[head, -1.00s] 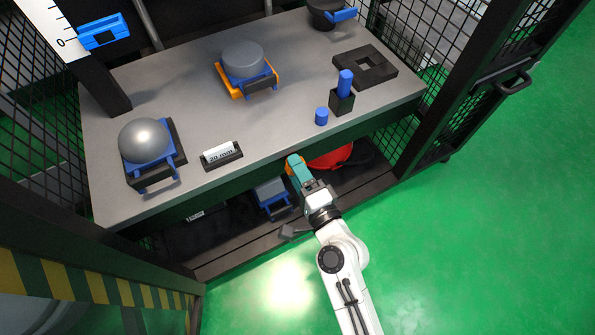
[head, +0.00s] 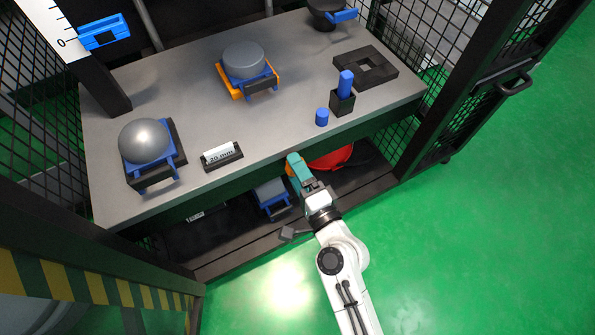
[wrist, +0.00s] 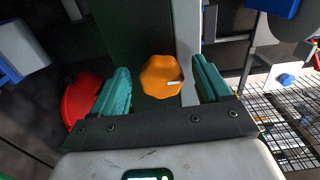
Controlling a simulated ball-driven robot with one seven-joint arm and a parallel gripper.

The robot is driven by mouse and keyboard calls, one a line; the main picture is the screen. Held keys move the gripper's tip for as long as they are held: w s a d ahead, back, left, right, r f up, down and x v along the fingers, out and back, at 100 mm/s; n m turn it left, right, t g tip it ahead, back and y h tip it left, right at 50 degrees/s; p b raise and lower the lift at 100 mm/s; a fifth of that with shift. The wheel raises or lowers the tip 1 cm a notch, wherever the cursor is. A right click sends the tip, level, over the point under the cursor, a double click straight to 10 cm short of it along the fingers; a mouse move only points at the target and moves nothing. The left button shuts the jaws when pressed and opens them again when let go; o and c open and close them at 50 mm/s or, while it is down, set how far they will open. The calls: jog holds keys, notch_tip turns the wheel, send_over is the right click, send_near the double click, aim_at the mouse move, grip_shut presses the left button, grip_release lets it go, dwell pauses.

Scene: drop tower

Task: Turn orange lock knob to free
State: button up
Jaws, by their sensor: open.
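The orange lock knob (wrist: 160,77) shows in the wrist view as a lobed disc with a small white mark pointing right. It lies between the two teal fingers of my gripper (wrist: 160,88), with a gap on each side. The fingers are apart and do not visibly touch it. In the head view my gripper (head: 297,172) is at the front edge of the grey bench, and only a sliver of the knob (head: 290,169) shows beside the fingers; the rest is hidden behind them.
The bench (head: 200,110) carries a silver ball (head: 144,140) in a blue cradle, a grey cylinder (head: 243,60) on a blue and orange holder, and blue pegs (head: 321,117). A red round object (head: 332,156) sits on the shelf below. Mesh walls (head: 445,90) flank the bench.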

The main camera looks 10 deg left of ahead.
jog(key=b+v, duration=0.2)
jog(key=v, duration=0.8)
jog(key=shift+s+d, duration=0.3)
jog(key=s+d+f+n+g+h, duration=0.4)
jog(key=s+d+f+n+g, duration=0.35)
jog(key=d+n+g, duration=0.35)
jog(key=s+d+g+h, duration=0.3)
jog(key=s+d+h, duration=0.3)
jog(key=s+d, duration=0.6)
notch_tip(320, 180, up, 38)
jog(key=w+d+p, duration=0.2)
jog(key=p, duration=3.5)
jog(key=shift+w+p, duration=0.15)
jog(key=shift+p, duration=0.2)
